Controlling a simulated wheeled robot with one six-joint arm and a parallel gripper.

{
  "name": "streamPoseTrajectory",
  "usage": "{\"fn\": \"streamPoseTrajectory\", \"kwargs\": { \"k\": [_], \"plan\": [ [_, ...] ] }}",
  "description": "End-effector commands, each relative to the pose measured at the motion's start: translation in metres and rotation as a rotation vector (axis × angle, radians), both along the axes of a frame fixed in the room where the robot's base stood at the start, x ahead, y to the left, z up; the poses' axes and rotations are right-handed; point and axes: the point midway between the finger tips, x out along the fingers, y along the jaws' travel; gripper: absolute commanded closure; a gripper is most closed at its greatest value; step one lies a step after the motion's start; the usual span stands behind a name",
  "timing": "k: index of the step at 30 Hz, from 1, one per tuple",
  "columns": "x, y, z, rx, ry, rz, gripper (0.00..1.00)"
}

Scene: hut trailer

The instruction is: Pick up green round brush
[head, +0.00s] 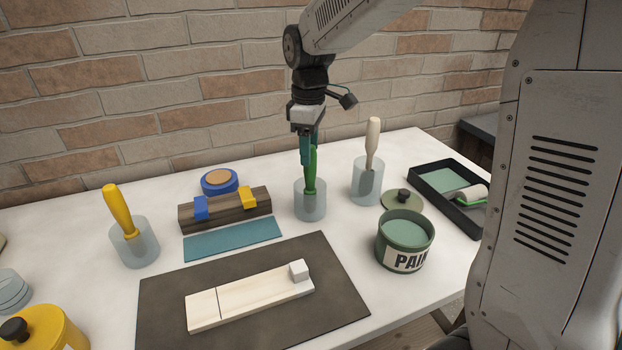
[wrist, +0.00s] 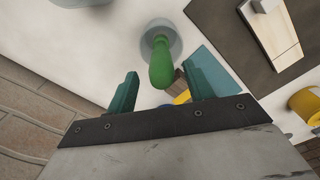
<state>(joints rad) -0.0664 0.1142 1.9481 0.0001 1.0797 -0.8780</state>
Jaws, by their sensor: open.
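The green round brush (head: 311,172) stands handle up in a clear glass jar (head: 310,204) near the middle of the table. My gripper (head: 308,150) is above the jar, pointing down, with its teal fingers at the height of the green handle. In the wrist view the green handle (wrist: 161,66) lies ahead of and between the open fingers of my gripper (wrist: 163,82). I cannot tell whether a finger touches the handle. The brush's lower end is hidden in the jar.
A cream-handled brush (head: 373,143) stands in a jar to the right, and a yellow-handled brush (head: 118,211) in a jar to the left. A wooden block with clips (head: 224,210), a paint can (head: 404,241) and a black tray (head: 448,196) stand nearby.

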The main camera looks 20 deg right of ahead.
Motion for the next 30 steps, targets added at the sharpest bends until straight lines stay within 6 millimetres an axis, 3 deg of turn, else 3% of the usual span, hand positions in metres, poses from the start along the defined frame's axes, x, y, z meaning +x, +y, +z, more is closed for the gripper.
{"fn": "streamPoseTrajectory", "kwargs": {
  "k": [9, 18, 19, 24, 30],
  "plan": [
    [-0.002, 0.002, -0.045, 0.0, 0.003, -0.001, 0.48],
    [-0.001, 0.002, -0.051, 0.0, 0.0, -0.001, 0.48],
    [-0.001, 0.002, -0.051, 0.0, 0.0, -0.001, 0.51],
    [-0.001, 0.002, -0.051, 0.0, 0.0, -0.002, 0.96],
    [-0.001, 0.002, -0.051, -0.001, -0.001, -0.002, 0.96]
  ]
}}
